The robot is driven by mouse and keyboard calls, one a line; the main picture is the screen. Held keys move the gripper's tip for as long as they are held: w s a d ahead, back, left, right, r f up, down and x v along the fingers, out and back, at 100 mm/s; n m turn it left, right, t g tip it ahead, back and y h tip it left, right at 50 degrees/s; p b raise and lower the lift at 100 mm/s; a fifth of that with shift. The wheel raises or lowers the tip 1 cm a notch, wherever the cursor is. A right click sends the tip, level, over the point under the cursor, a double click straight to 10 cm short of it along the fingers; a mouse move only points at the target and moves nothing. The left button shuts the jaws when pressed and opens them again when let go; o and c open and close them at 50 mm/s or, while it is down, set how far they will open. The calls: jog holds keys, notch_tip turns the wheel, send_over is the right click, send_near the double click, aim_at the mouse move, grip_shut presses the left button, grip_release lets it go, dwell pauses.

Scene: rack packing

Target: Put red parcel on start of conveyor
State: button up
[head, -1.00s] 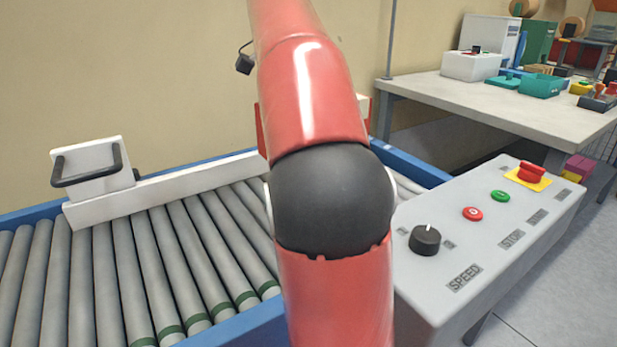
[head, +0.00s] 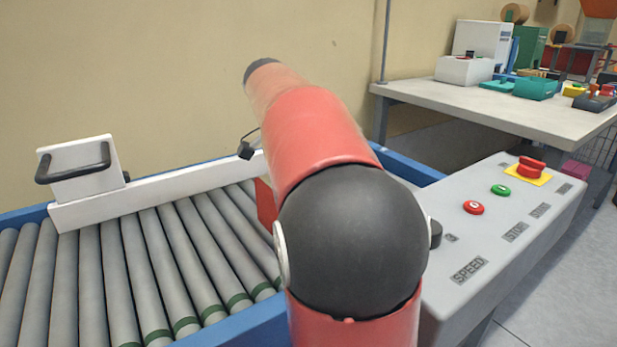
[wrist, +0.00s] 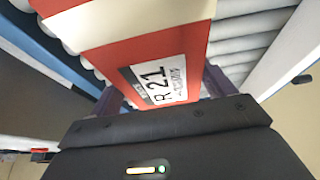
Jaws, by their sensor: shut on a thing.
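The red parcel (wrist: 150,45) has a white band and a white label reading "R 21" in the wrist view. My gripper (wrist: 163,92) is shut on it, with a dark finger on each side. In the head view only a red edge of the parcel (head: 265,203) shows left of my arm; the arm hides the rest and the gripper. The parcel is over the grey rollers of the conveyor (head: 150,262), near the end by the control box. I cannot tell whether it touches the rollers.
A grey control box (head: 500,240) with a red stop button stands at right. A table (head: 490,105) with bins and boxes is behind it. The rollers at left are clear.

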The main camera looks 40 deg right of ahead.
jog(key=o, duration=0.9)
jog(key=shift+f, duration=0.15)
jog(key=o, duration=0.4)
jog(key=shift+r, duration=0.3)
jog(key=p+v, duration=0.2)
jog(key=v, duration=0.9)
jog(key=shift+a+r, duration=0.25)
jog(key=shift+r, duration=0.1)
jog(key=shift+s, duration=0.1)
